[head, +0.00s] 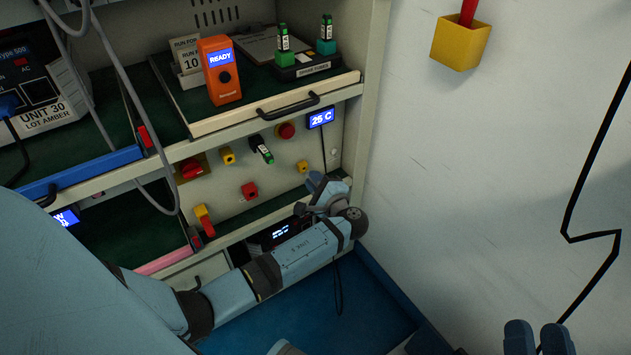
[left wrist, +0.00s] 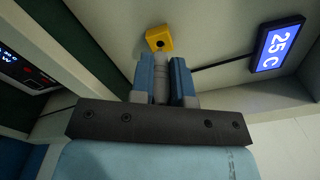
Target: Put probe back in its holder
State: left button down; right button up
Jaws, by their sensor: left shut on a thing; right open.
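The arm of my left gripper (head: 316,182) reaches in from the left to the lower panel of the rack. In the left wrist view my left gripper (left wrist: 162,82) is shut on a slim grey probe (left wrist: 160,70) between its blue fingers. A small yellow holder (left wrist: 159,38) with a dark hole is on the pale panel just beyond the fingertips. The yellow holder (head: 303,166) also shows in the head view, just above the left gripper. My right gripper (head: 539,340) is open and empty at the bottom right.
A blue "25 C" display (head: 321,118) sits above the holder with a black cable (head: 323,148) below it. Red and yellow buttons and a green-tagged black connector (head: 261,149) are on the panel. A shelf edge (head: 270,108) juts out above. The white wall (head: 480,190) stands right.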

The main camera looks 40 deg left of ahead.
pick_arm(q)
jog(key=shift+x, duration=0.95)
jog(key=c, duration=1)
grip_release()
pick_arm(e)
jog(key=shift+f, duration=0.1)
pick_arm(q)
jog(key=shift+p+v, duration=1.1)
jog(key=shift+v, duration=2.65)
pick_arm(e)
notch_tip(320, 180, down, 8)
jog(key=d+g+h, duration=0.2)
jog(key=g, duration=0.1)
jog(key=shift+r+h, duration=0.2)
jog(key=shift+h, duration=0.1)
